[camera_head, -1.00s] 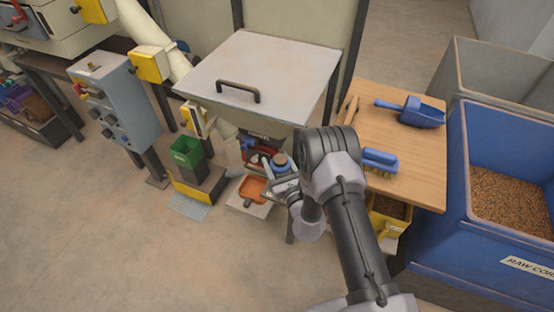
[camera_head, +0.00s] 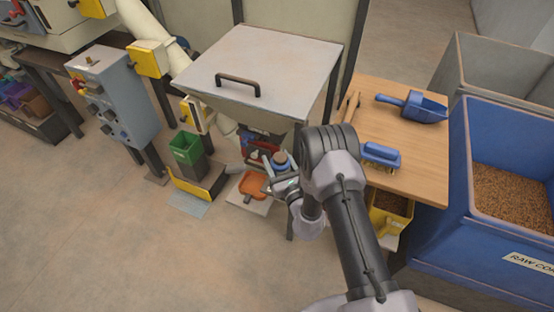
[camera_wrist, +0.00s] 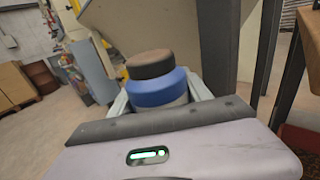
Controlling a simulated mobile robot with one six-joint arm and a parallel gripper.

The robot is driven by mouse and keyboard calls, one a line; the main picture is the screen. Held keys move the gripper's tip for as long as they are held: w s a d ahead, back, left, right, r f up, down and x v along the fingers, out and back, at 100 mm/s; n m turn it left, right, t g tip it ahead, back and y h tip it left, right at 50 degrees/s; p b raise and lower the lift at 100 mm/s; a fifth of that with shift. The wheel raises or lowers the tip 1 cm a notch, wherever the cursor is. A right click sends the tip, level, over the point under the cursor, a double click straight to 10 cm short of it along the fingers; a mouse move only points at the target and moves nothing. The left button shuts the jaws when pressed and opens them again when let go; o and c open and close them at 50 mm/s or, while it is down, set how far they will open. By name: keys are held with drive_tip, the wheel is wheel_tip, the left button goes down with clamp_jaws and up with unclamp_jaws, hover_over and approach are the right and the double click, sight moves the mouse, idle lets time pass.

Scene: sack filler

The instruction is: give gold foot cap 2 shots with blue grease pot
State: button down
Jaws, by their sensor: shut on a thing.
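The blue grease pot (camera_head: 281,160) has a blue band and a dark brown top. It also shows large in the wrist view (camera_wrist: 158,91). My gripper (camera_head: 277,181) is shut on it, with pale fingers on either side of the pot in the wrist view. It holds the pot nearly upright, in front of the underside of the hopper machine. I cannot pick out a gold foot cap in either view; it may be hidden by my arm or too small to tell.
The grey hopper (camera_head: 262,70) overhangs beyond my gripper. A wooden bench (camera_head: 412,178) with a blue scoop (camera_head: 413,107) and brush (camera_head: 381,154) stands to the right. An orange pan (camera_head: 253,187) and a green bin (camera_head: 187,149) are to the left. Open floor lies at front left.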

drive_tip(key=shift+f+b, duration=0.35)
drive_tip(key=shift+f, duration=0.05)
drive_tip(key=shift+r, duration=0.1)
drive_tip(key=shift+r+p, duration=0.7)
drive_tip(key=shift+r, duration=0.1)
drive_tip(key=shift+f+b, duration=0.85)
drive_tip(key=shift+f, duration=0.1)
idle(0.8)
drive_tip(key=shift+r, duration=0.15)
drive_tip(key=shift+r+p, duration=0.7)
drive_tip(key=shift+r, duration=0.1)
